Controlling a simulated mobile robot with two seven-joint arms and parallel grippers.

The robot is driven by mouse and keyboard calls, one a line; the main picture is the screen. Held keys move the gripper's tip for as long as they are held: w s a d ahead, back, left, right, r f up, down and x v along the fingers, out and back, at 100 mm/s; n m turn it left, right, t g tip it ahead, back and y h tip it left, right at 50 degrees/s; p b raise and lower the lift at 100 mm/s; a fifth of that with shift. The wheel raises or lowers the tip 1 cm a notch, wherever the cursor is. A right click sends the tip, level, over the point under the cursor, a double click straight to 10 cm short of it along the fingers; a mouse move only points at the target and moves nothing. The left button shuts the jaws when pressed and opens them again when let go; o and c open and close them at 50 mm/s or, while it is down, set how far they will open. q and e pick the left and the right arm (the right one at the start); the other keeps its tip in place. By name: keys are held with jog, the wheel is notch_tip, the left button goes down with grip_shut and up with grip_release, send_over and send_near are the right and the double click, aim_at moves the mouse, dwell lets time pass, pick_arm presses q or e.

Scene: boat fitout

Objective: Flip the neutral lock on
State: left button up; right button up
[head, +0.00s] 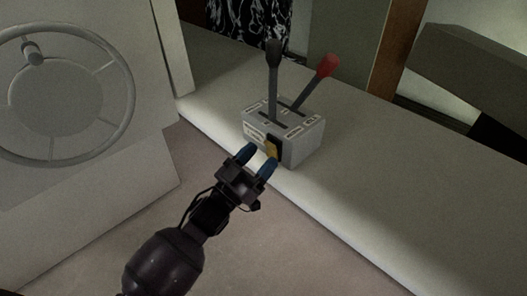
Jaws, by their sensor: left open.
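The grey control box (303,141) sits on a pale ledge and carries two levers. One lever has a black knob (273,47) and stands nearly upright; the other has a red knob (327,66) and leans to the right. My right gripper does not show.
A steering wheel (66,95) is mounted on a pale console at the left. The ledge (400,190) runs clear to the right of the box. A wooden post (396,50) and a dark grey block (475,65) stand behind.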

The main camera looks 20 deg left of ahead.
pick_arm(q)
jog(key=v, duration=0.9)
jog(key=shift+p, duration=0.4)
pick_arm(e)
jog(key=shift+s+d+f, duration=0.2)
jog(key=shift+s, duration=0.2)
pick_arm(q)
jog(key=shift+w+r, duration=0.1)
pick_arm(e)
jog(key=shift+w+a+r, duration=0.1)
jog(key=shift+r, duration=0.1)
